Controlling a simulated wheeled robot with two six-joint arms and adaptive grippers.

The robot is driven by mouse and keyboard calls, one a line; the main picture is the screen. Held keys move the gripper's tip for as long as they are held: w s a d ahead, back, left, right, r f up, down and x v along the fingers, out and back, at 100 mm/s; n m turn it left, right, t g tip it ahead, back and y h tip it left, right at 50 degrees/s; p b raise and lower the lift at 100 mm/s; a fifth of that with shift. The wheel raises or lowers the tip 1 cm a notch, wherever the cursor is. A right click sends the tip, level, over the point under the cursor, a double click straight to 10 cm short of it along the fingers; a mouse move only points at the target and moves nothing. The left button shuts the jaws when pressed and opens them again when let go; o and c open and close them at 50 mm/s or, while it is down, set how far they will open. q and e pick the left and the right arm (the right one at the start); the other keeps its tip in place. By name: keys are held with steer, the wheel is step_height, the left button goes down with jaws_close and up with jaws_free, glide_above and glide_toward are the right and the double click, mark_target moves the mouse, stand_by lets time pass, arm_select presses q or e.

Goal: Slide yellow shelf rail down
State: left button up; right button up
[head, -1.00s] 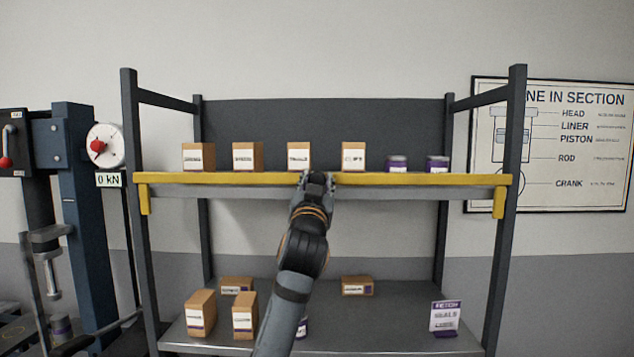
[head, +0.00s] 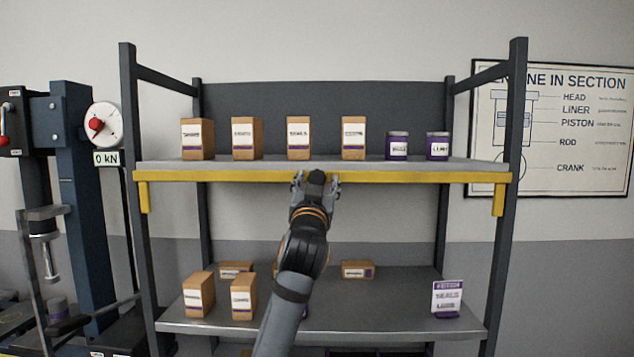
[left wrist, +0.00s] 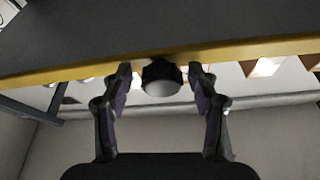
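The yellow shelf rail (head: 230,177) runs across the front of the upper shelf, level and with a bent-down end at each side. It sits at the shelf's front edge, with the shelf top showing above it. It also crosses the left wrist view (left wrist: 60,76). My left gripper (head: 317,181) is at the middle of the rail, its fingers spread apart. In the left wrist view a dark round knob-like part (left wrist: 162,78) is between the fingertips, with small gaps on both sides. My right gripper is not in view.
The upper shelf (head: 270,157) holds several cardboard boxes (head: 247,138) and two purple-labelled tins (head: 397,146). The lower shelf (head: 385,312) holds more boxes and a purple-white sign (head: 447,297). A press with a dial (head: 103,126) stands at left; a wall poster (head: 560,130) hangs at right.

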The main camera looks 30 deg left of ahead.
arm_select(q)
steer(key=v, duration=1.2)
